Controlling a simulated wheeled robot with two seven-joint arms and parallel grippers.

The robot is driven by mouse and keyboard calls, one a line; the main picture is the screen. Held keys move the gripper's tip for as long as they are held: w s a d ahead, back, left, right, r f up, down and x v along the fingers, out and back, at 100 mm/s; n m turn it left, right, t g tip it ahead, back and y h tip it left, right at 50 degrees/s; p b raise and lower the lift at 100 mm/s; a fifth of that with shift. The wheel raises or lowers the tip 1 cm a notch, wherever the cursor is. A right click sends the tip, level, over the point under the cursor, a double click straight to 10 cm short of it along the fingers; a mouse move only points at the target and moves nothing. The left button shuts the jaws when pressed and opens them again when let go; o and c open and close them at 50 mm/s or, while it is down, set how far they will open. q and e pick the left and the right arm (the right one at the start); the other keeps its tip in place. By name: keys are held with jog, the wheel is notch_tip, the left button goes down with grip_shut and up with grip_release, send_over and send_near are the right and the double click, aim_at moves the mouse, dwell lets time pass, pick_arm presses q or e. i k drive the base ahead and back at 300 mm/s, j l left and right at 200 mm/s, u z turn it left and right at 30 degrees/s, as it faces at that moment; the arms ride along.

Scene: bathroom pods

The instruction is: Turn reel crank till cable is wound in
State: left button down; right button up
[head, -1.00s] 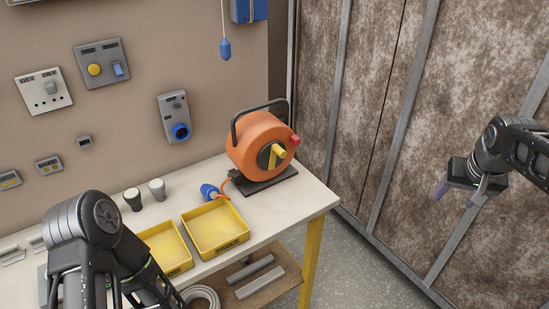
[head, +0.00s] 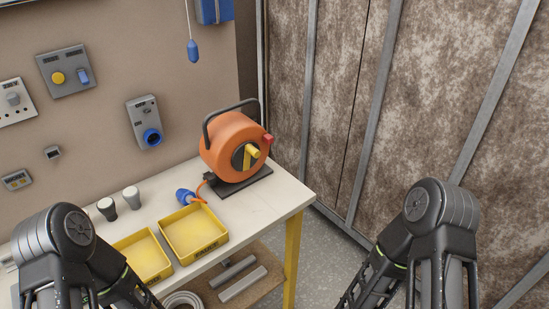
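The orange cable reel (head: 228,150) stands upright on a dark base (head: 240,182) at the right end of the workbench. Its crank (head: 249,156) is yellow on a black hub, facing right and toward me, with a red knob (head: 267,139) beside it at the drum's edge. A short orange cable end (head: 201,187) with a blue plug (head: 185,196) lies on the bench left of the reel. My left and right arms show at the bottom of the head view, apart from the reel. Both grippers are outside the picture.
Two yellow trays (head: 227,236) sit at the bench's front edge. Two small cups (head: 132,198) stand behind them. The white bench top (head: 285,197) is clear right of the reel. A lower shelf (head: 262,296) holds grey bars.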

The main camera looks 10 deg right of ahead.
aim_at(246, 156)
jog(key=l+z, duration=0.1)
jog(key=l, duration=2.2)
jog(key=i, duration=0.25)
